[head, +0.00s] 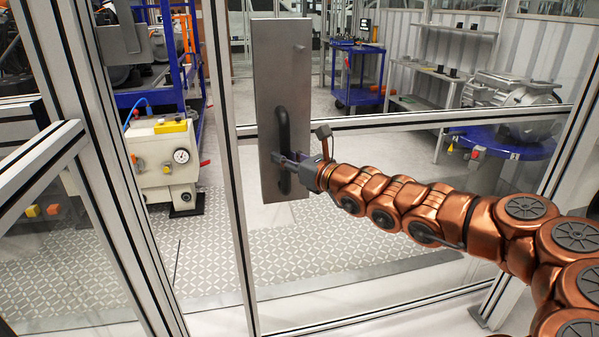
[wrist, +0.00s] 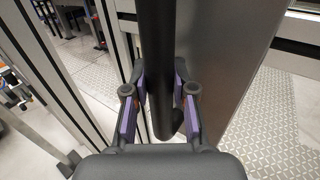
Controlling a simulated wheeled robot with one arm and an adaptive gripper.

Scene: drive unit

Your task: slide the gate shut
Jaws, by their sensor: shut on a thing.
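The gate is a framed clear panel with a grey metal plate (head: 281,75) near its left upright (head: 233,180). A black vertical bar handle (head: 284,130) is fixed to the plate. My gripper (head: 287,164) is shut on the lower part of the handle. In the wrist view the fingers of my gripper (wrist: 160,105) stand on both sides of the handle (wrist: 157,50), and the plate (wrist: 225,60) is behind it. Left of the gate's upright an opening shows between it and the fixed frame post (head: 105,150).
Behind the fence are a cream machine with a gauge (head: 165,158), a blue rack (head: 158,95), a blue cart (head: 358,78) and a motor on a blue round stand (head: 505,140). Patterned floor (head: 320,235) lies clear behind the gate. A metal floor strip (head: 350,275) runs across it.

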